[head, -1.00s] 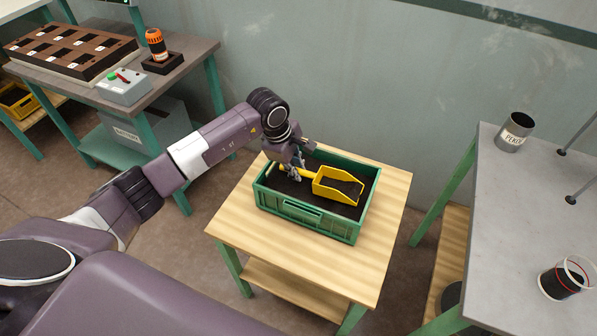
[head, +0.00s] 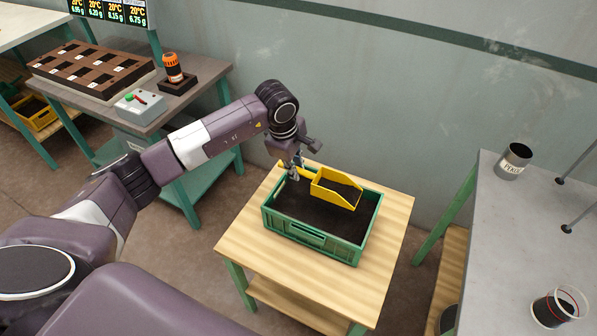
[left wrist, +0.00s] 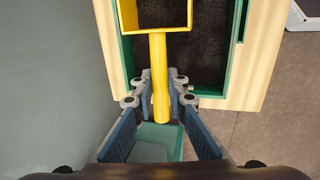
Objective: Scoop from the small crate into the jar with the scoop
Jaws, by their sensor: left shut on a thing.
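The small crate (head: 318,238) is green, holds dark loose material and stands on a wooden table. My left gripper (head: 296,172) is shut on the handle of the yellow scoop (head: 340,199), above the crate's back part. The scoop is roughly level and has dark material in it. In the left wrist view, the yellow handle (left wrist: 160,80) runs between the fingers (left wrist: 160,108), with the scoop's pan cut off at the top. A clear jar (head: 562,306) with a red line and dark contents stands at the right. My right gripper is not in view.
The wooden table (head: 388,232) bears only the crate. A grey metal table (head: 500,240) at the right holds the jar, a labelled tin (head: 514,161) and thin rods. A floor gap separates the two tables. A bench (head: 205,85) with a brown tray (head: 90,68) is behind left.

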